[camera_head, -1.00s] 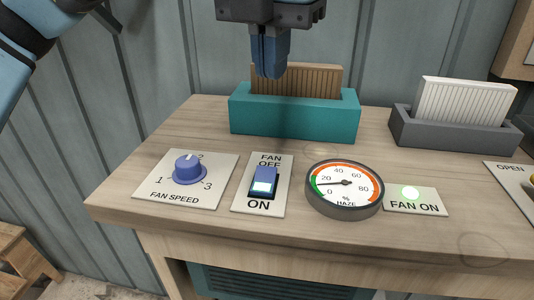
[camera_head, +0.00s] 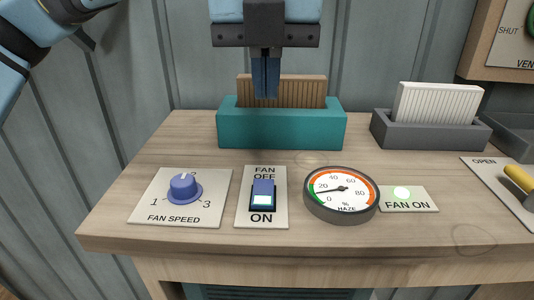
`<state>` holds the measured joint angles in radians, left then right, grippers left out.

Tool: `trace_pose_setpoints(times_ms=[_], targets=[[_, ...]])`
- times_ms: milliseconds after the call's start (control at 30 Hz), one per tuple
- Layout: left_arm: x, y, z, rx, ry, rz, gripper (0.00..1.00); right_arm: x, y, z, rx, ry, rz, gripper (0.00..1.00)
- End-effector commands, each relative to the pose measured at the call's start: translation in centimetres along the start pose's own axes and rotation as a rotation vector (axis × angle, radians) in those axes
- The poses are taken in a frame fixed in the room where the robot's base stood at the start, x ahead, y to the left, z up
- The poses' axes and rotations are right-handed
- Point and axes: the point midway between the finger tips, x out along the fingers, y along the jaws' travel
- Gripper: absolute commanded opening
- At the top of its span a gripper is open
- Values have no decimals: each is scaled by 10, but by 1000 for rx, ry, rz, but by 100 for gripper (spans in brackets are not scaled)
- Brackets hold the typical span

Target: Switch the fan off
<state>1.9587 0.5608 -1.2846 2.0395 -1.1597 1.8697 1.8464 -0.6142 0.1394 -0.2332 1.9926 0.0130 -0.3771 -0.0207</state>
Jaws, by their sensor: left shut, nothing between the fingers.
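The fan switch (camera_head: 263,195) is a blue and white rocker on a pale plate marked FAN OFF at the top and ON at the bottom. Its white lower part shows at the ON side. The FAN ON lamp (camera_head: 402,193) glows pale green on its plate to the right. My left gripper (camera_head: 266,96) is shut and empty. It points down in front of the brown ribbed block, above and beyond the switch, apart from it. My right gripper is not in view.
The fan speed knob (camera_head: 184,187) is left of the switch, and the haze gauge (camera_head: 341,194) is right of it. A teal holder (camera_head: 281,130) with a brown ribbed block (camera_head: 305,91) stands behind. A grey holder (camera_head: 430,136) and a yellow handle (camera_head: 520,178) are further right.

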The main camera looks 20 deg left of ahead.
Motion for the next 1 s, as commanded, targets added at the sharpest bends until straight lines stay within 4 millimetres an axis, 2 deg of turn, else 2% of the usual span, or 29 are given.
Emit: trace_pose_setpoints(times_ms=[167,500,700,833,1000], targets=[[19,0,0,0,3,2,0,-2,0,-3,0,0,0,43],[89,1,0,0,4,3,0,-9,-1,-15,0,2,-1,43],[121,1,0,1,3,2,0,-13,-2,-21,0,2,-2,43],[133,1,0,0,2,1,0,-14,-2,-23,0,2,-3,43],[139,0,0,0,1,0,0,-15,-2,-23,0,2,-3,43]])
